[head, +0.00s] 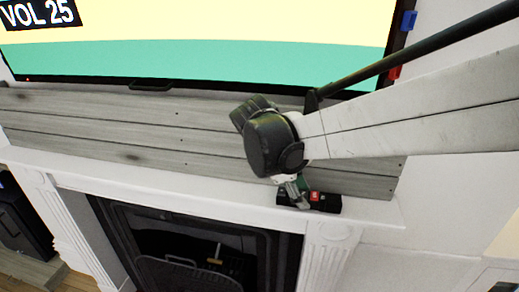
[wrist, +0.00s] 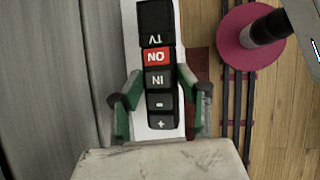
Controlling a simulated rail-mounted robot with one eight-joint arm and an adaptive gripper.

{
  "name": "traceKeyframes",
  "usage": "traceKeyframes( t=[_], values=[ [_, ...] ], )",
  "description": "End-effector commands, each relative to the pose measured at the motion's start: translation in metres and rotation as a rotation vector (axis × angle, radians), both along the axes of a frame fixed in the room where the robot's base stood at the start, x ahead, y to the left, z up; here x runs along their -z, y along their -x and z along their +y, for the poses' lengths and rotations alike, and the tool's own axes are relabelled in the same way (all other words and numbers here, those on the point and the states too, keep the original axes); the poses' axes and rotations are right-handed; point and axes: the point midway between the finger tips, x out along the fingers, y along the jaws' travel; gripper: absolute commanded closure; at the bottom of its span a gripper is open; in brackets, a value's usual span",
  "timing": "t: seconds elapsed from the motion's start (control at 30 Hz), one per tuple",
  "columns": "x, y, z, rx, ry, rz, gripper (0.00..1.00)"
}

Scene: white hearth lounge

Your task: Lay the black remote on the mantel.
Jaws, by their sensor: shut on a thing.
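The black remote (head: 324,202) is at the right end of the white mantel (head: 215,186), in front of the grey planks. My gripper (head: 296,191) is shut on it from above. In the wrist view the remote (wrist: 157,72), with a red ON button and several black buttons, lies lengthwise along the white mantel strip (wrist: 130,42). The green-sided fingers of my gripper (wrist: 160,108) are on either side of its lower part. I cannot tell whether the remote touches the mantel or is just above it.
Grey planks (head: 110,130) back the mantel below a large screen (head: 200,55). The fireplace opening (head: 180,245) is below. The mantel left of the remote is clear. A magenta disc (wrist: 235,60) with a dark post shows beyond the mantel's edge in the wrist view.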

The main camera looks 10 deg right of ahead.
Motion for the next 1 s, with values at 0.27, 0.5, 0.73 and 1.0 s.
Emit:
traceKeyframes(
  t=[0.27,0.5,0.73,1.0],
  values=[
    [0.000,0.000,0.000,0.000,0.000,0.000,1.00],
    [0.003,0.000,0.000,0.000,0.000,0.000,1.00],
    [0.007,0.000,0.000,0.000,0.000,0.000,1.00],
    [0.012,0.000,0.000,0.000,0.000,0.000,1.00]
  ],
)
